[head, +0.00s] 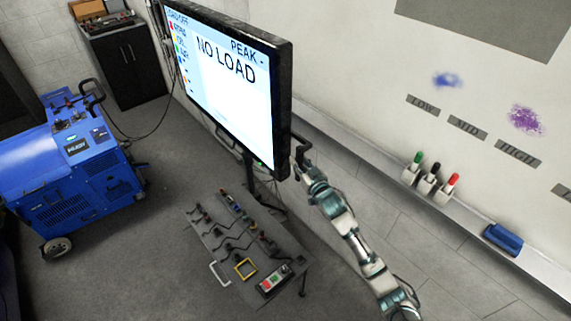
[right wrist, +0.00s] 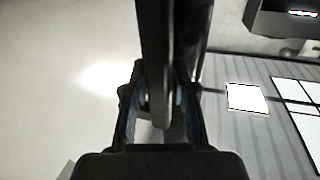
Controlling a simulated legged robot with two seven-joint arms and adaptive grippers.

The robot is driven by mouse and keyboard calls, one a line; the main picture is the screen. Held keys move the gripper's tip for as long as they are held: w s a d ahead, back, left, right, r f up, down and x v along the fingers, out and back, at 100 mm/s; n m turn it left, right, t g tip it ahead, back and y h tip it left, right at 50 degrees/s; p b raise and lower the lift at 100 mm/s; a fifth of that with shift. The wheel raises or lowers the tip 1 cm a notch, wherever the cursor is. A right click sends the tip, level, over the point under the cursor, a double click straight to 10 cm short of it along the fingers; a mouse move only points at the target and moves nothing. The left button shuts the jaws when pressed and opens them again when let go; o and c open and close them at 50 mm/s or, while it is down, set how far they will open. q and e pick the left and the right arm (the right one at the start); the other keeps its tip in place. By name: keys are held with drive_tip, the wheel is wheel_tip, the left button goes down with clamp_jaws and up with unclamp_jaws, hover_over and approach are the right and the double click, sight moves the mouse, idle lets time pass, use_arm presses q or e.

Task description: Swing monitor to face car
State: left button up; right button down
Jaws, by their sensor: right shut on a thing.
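The monitor (head: 232,75) is a large flat screen reading "NO LOAD" and "PEAK". Its screen faces toward the lower left of the head view, on the side of the blue machine. My right gripper (head: 301,158) is at the monitor's right edge, at a dark handle (head: 300,141) there. In the right wrist view the gripper (right wrist: 160,110) is shut around a dark upright bar (right wrist: 168,40), which runs between its fingers. The monitor's mount behind it is mostly hidden. No car shows in these frames. My left gripper is not in view.
A blue wheeled machine (head: 68,165) stands at left. A grey control panel (head: 235,241) with levers and buttons stands below the monitor. A whiteboard with a ledge holding markers (head: 433,180) and a blue eraser (head: 503,239) runs along the right. A dark cabinet (head: 124,62) stands at the back.

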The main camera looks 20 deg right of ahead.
drive_tip(key=c, duration=1.3)
unclamp_jaws()
drive_tip(key=o, duration=0.3)
drive_tip(key=shift+d, duration=0.15)
drive_tip(key=shift+w+d+f, duration=0.1)
drive_tip(key=s+d, duration=0.2)
drive_tip(key=s, duration=0.9)
drive_tip(key=shift+s, duration=0.4)
drive_tip(key=shift+a, duration=0.15)
